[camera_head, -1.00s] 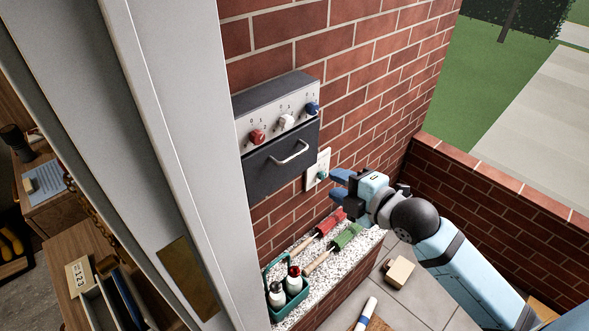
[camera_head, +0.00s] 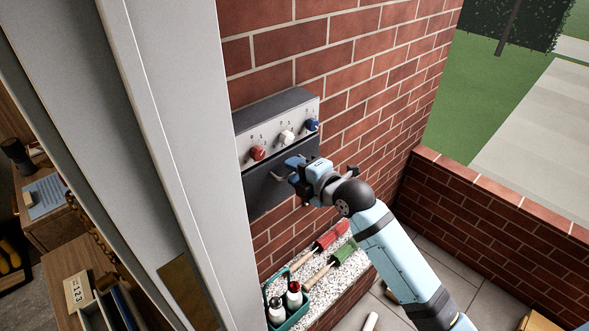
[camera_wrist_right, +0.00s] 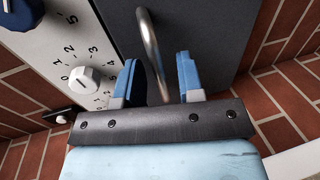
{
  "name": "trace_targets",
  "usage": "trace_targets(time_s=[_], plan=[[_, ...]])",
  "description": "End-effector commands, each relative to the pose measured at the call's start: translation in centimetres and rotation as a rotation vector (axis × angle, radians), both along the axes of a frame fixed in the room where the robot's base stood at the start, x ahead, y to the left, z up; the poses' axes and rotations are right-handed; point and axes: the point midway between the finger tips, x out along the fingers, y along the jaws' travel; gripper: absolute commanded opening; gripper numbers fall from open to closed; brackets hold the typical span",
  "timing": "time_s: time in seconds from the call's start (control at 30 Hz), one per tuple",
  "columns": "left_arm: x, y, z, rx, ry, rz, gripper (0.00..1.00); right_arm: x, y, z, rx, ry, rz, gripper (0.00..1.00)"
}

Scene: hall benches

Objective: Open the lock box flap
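The lock box is a dark grey box (camera_head: 272,109) on the brick wall in the head view, with a pale panel of red, white and blue knobs above its dark flap (camera_head: 258,192). The flap looks closed. Its metal bar handle is mostly hidden by my right gripper in the head view. In the right wrist view the handle (camera_wrist_right: 149,40) runs between the blue fingers of my right gripper (camera_wrist_right: 161,75), which are apart with gaps beside the bar. The right gripper (camera_head: 289,170) is in front of the flap in the head view. My left gripper is out of view.
A pale column (camera_head: 190,130) stands close on the left. A low brick wall (camera_head: 490,205) is at right.

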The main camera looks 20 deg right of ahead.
Motion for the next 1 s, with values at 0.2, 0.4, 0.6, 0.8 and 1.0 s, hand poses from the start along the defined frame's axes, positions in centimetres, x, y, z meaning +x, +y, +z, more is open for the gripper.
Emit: trace_targets(time_s=[0.2,0.4,0.6,0.8,1.0], plan=[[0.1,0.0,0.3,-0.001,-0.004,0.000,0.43,0.6,0.2,-0.1,0.001,0.000,0.000,0.35],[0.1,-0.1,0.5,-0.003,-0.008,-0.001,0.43,0.6,0.2,-0.1,0.001,0.000,0.000,0.28],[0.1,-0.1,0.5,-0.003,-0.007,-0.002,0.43,0.6,0.2,-0.2,0.001,0.000,0.000,0.00],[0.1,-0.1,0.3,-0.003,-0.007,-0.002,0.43,0.6,0.2,-0.3,0.001,-0.003,0.000,0.00],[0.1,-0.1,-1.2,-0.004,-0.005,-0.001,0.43,1.3,0.0,-0.8,0.013,-0.043,0.000,0.00]])
